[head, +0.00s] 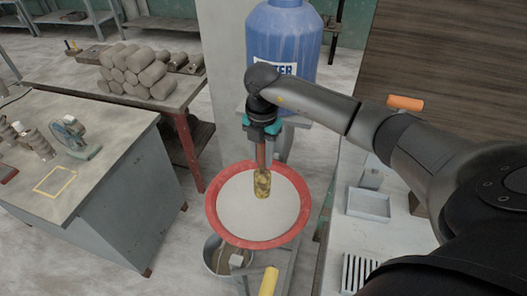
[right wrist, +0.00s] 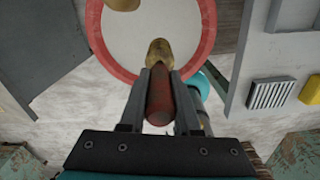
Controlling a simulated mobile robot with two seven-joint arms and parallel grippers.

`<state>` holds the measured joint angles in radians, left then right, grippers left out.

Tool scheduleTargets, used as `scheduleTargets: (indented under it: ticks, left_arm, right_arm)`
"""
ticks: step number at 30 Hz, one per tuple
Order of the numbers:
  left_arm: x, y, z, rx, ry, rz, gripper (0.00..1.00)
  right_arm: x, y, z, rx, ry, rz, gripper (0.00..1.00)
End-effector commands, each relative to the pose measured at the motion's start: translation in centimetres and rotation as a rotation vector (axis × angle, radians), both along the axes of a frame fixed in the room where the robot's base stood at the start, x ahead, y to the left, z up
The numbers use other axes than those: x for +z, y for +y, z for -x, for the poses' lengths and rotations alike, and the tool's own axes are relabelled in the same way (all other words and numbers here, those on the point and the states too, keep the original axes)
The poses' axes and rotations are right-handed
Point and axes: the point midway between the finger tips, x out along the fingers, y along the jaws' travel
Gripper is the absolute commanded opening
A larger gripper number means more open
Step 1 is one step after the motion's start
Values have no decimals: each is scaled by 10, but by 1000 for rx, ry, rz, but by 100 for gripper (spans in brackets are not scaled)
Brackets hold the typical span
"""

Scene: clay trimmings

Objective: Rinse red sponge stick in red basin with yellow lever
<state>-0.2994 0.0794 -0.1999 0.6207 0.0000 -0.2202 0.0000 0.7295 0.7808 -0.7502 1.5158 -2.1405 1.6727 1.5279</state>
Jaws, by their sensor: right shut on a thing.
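My right gripper (head: 263,135) is shut on the red handle of the sponge stick (head: 262,180), which hangs nearly upright with its mottled yellow sponge end down. The sponge end is over the pale inside of the red basin (head: 215,218); I cannot tell whether it touches what is inside. In the right wrist view, the red sponge stick (right wrist: 160,97) sits between the fingers of the right gripper (right wrist: 160,80), its sponge end over the red basin (right wrist: 96,45). The yellow lever (head: 269,281) is at the near side, below the basin. My left gripper is not in view.
A blue water container (head: 285,42) stands behind the basin. A metal bucket (head: 217,256) is below it. A grey workbench (head: 110,125) is at left, and a table with clay rolls (head: 140,70) is behind. A pale tray (head: 369,204) lies on the right bench.

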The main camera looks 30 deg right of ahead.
Motion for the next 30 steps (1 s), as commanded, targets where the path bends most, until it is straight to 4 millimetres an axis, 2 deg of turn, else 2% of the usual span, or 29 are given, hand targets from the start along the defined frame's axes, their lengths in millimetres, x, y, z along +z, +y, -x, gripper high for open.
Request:
scheduleTargets:
  ticks: [4, 11, 30]
  left_arm:
    - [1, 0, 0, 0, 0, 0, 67]
    - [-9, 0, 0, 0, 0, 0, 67]
    - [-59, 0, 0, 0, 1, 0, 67]
  right_arm:
    - [-3, -3, 1, -63, 0, -1, 0]
    - [-13, -3, 1, -65, 0, -1, 0]
    - [-75, -3, 1, -61, 0, 0, 0]
